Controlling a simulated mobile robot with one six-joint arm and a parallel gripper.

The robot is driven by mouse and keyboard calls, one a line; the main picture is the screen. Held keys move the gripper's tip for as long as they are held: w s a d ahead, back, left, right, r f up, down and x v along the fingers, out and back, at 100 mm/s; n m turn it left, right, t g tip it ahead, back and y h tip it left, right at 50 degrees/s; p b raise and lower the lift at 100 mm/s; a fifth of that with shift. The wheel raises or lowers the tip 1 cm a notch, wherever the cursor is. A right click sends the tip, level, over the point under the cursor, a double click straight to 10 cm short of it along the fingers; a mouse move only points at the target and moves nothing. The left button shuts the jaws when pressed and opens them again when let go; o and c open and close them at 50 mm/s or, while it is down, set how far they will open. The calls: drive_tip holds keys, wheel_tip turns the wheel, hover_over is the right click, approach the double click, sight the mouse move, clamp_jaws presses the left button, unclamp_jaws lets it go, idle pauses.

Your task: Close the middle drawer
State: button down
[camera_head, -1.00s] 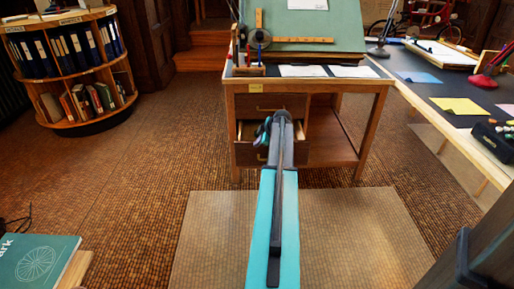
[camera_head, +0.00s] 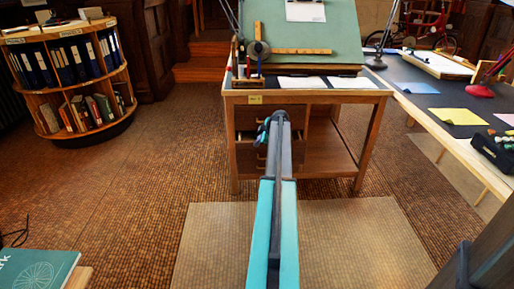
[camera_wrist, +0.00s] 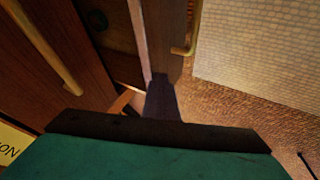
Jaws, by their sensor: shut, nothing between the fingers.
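The drafting desk (camera_head: 238,163) stands ahead in the head view, with a column of drawers on its left side. The middle drawer (camera_head: 244,136) is partly open; my arm hides most of its front. In the wrist view its front (camera_wrist: 165,45) stands out from the desk with a brass handle (camera_wrist: 191,32), and a dark gap shows behind it. The closed top drawer (camera_wrist: 40,55) is at the left. My gripper (camera_wrist: 163,98) is shut and empty, its tip at the middle drawer's front; contact is hard to tell. In the head view my gripper (camera_head: 268,124) is at the drawers.
A side table (camera_head: 450,125) with papers and lamps runs along the right. A round bookshelf (camera_head: 75,80) stands at the left. A beige mat (camera_head: 330,240) lies on open floor before the desk. A green book (camera_head: 35,270) lies at the lower left.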

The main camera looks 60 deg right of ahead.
drive_tip(key=shift+w+d, duration=0.7)
drive_tip(key=shift+a, duration=0.15)
drive_tip(key=s+a+r+p, duration=0.1)
drive_tip(key=s+a+r, duration=0.3)
drive_tip(key=s+r, duration=0.4)
drive_tip(key=shift+a+p, duration=0.3)
drive_tip(key=shift+p, duration=0.1)
idle(0.4)
